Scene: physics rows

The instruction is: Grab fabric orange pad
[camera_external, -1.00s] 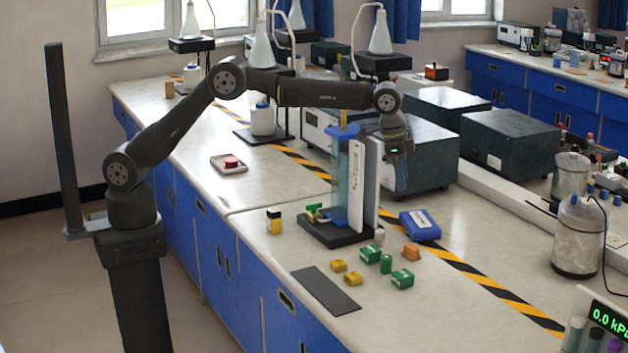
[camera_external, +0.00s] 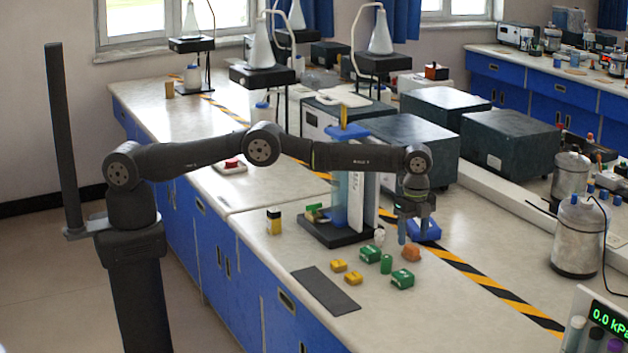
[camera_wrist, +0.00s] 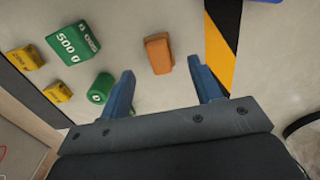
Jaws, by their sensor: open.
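The orange pad (camera_external: 411,253) is a small orange block lying on the bench top. In the wrist view the orange pad (camera_wrist: 159,54) shows between and beyond the fingertips, a little nearer the left finger, with nothing gripping it. My gripper (camera_external: 415,232) points down above and close behind the pad in the external view. In the wrist view my gripper (camera_wrist: 161,66) has its two blue fingers spread wide apart and empty.
Green weights (camera_external: 402,279) and yellow weights (camera_external: 354,278) lie left of and in front of the pad. A blue box (camera_external: 429,229) is behind my gripper. A blue column stand (camera_external: 347,238) stands to the left.

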